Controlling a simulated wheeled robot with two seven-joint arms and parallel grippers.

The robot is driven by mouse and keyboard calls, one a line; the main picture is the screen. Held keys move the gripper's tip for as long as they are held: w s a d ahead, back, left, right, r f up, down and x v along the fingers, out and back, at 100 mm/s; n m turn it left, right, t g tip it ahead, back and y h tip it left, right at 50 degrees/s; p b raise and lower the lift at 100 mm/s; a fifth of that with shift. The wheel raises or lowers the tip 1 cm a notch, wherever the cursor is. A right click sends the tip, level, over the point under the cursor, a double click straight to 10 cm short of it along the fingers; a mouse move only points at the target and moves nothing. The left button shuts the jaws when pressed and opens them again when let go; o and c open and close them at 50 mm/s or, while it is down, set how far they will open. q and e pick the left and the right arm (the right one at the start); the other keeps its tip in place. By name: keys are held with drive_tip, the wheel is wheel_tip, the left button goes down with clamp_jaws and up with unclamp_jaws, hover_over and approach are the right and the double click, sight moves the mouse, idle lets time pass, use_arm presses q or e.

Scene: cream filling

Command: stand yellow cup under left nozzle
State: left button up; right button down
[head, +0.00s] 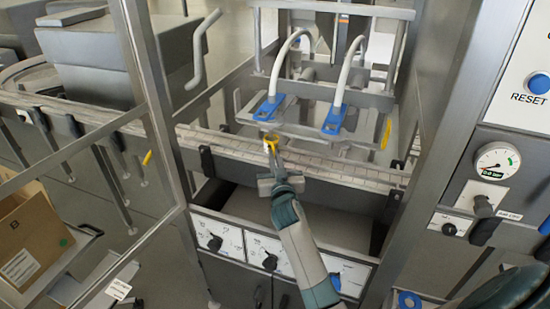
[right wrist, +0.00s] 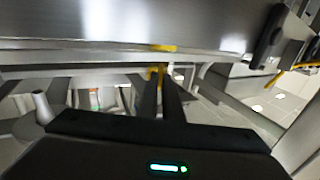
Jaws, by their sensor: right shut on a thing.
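The yellow cup (head: 271,138) is small and sits at the conveyor, just below and in front of the left nozzle (head: 267,108) in the head view. The left nozzle has a blue tip on a white curved hose. My right gripper (head: 273,152) reaches up from below and is shut on the cup. In the right wrist view, yellow parts of the cup (right wrist: 164,48) show near the fingers (right wrist: 161,82), and most of it is hidden. Whether the cup touches the belt I cannot tell. My left gripper is out of view.
The right nozzle (head: 334,120) hangs beside the left one. The grey conveyor (head: 340,172) runs across below both. Metal frame posts (head: 150,100) stand left and right of the opening. A control panel with a gauge (head: 497,160) is at right, a cardboard box (head: 30,240) at left.

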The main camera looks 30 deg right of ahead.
idle(0.3)
drive_tip(key=c, duration=1.8)
unclamp_jaws()
drive_tip(key=shift+c, duration=0.2)
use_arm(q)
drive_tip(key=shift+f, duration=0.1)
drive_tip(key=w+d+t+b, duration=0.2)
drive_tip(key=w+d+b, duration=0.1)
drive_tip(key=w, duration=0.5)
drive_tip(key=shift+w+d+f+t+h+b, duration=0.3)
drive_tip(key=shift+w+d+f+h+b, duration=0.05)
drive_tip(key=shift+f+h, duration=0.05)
use_arm(e)
drive_tip(key=v, duration=1.7)
drive_tip(key=shift+s+a+f, duration=0.15)
drive_tip(key=shift+s, duration=0.05)
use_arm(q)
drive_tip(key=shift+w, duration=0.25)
